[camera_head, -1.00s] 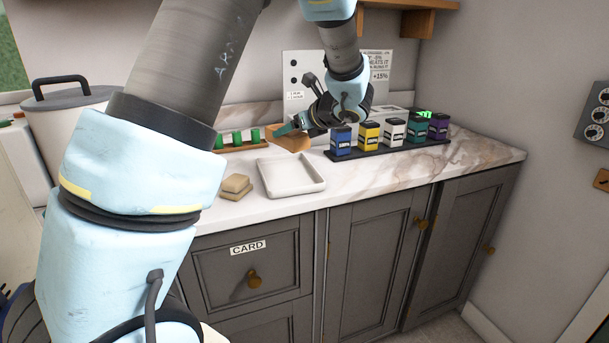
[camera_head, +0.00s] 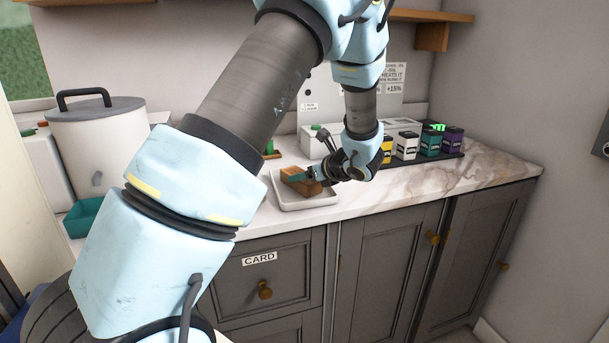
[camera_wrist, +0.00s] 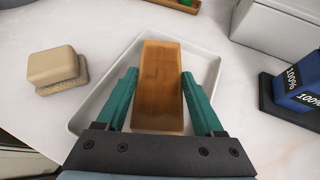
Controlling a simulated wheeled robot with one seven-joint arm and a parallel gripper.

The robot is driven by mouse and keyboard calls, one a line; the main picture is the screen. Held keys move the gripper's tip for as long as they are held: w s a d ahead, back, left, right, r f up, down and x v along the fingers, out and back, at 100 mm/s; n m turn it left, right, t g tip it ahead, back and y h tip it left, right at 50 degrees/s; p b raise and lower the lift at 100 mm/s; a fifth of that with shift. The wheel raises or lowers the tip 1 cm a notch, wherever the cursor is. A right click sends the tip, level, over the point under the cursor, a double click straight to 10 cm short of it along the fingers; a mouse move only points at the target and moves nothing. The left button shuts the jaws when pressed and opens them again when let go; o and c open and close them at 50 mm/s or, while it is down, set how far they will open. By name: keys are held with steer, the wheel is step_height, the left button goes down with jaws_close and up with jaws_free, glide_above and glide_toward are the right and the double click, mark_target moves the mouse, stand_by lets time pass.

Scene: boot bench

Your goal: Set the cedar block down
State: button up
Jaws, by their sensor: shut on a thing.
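The cedar block (camera_wrist: 158,85) is an orange-brown wooden block between the two teal fingers of my gripper (camera_wrist: 160,100) in the wrist view. My gripper is shut on it. In the head view the block (camera_head: 300,181) shows at the tip of my gripper (camera_head: 308,176), over the white tray (camera_head: 312,203). In the wrist view the tray (camera_wrist: 207,62) lies around and below the block. I cannot tell whether the block touches the tray floor. My arm hides part of the counter behind.
A tan sponge-like stack (camera_wrist: 57,68) sits left of the tray. A dark rack of labelled tins (camera_head: 430,143) stands to the right, and a blue tin (camera_wrist: 300,85) is close on that side. A white pot (camera_head: 95,140) stands at the left. The right counter end is clear.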

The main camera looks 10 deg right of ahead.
steer(key=o, duration=1.6)
steer(key=shift+f, duration=0.1)
steer(key=shift+c, duration=0.2)
